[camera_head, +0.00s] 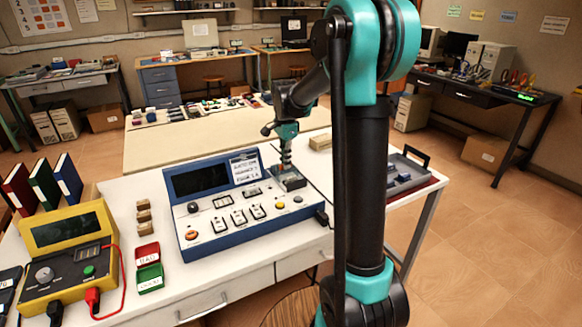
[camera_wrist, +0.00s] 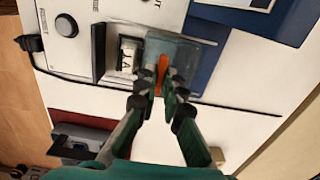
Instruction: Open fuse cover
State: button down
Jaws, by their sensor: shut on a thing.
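The fuse cover (camera_wrist: 193,54) is a translucent grey-blue panel at the corner of the blue and white test box (camera_head: 235,235). My gripper (camera_wrist: 164,84) is shut on an upright orange tab (camera_wrist: 162,68) on the cover in the wrist view. Beside the cover, a white lettered part (camera_wrist: 128,56) shows uncovered within a dark frame. In the head view my gripper (camera_head: 287,168) reaches down onto the box's far right corner; its fingertips are small and the tab cannot be made out there.
A grey tray (camera_head: 412,187) with blue items lies right of the box. A yellow meter (camera_head: 70,262), red and green small bins (camera_head: 149,277) and wooden blocks (camera_head: 143,216) stand left. A black cable (camera_wrist: 250,109) runs close by my fingers. A light wooden block (camera_head: 320,141) lies behind.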

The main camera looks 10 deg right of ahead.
jog(key=shift+w+a, duration=0.2)
jog(key=shift+w, duration=0.3)
jog(key=shift+w+a, duration=0.15)
jog(key=shift+w, duration=0.35)
jog(key=c, duration=1.6)
grip_release()
jog(key=shift+c, duration=0.2)
jog(key=shift+r, duration=0.1)
notch_tip(320, 180, up, 12)
jog(key=shift+s, duration=0.1)
